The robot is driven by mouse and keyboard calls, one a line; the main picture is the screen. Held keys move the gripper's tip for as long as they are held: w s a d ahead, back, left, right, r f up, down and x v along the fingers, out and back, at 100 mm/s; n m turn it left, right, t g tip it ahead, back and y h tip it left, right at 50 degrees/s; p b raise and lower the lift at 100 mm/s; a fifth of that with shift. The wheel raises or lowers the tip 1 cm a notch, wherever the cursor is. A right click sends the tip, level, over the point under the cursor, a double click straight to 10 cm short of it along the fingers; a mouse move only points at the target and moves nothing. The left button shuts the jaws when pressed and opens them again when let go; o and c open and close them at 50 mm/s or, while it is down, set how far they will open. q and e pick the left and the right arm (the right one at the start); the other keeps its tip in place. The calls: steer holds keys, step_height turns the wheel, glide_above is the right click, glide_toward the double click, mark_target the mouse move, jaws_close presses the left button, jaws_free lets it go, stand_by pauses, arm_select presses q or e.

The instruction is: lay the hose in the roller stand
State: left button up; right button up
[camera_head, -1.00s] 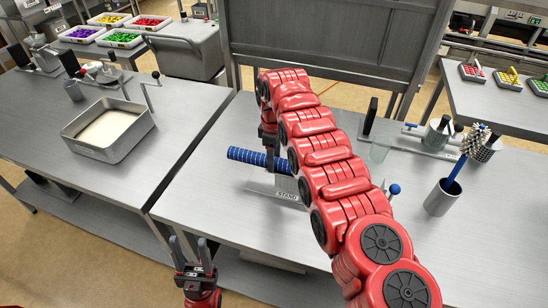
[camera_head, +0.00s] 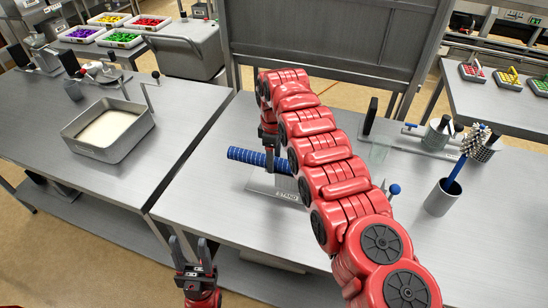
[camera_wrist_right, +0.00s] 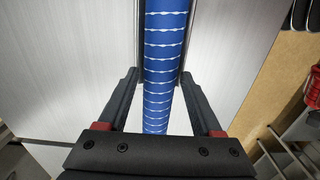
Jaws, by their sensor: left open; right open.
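The blue ribbed hose (camera_head: 246,156) lies across the stand (camera_head: 268,188) on the right-hand table, its left end sticking out. My right arm hides its other end and much of the stand, so I cannot tell how it rests on the rollers. My right gripper (camera_wrist_right: 159,76) is open, with one finger on each side of the hose (camera_wrist_right: 166,45) and gaps between. In the head view this gripper (camera_head: 271,166) is over the hose, its tips partly hidden. My left gripper (camera_head: 190,246) is open and empty in front of the tables, away from the hose.
A grey cup with a brush (camera_head: 441,198) stands to the right. A metal tray (camera_head: 139,126) sits on the left table. The table left of the hose is clear.

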steer(key=shift+o, duration=0.3)
steer(key=o, duration=0.5)
steer(key=shift+r, duration=0.5)
step_height(320, 180, up, 16)
steer(key=p, duration=1.5)
steer(key=shift+r, duration=0.15)
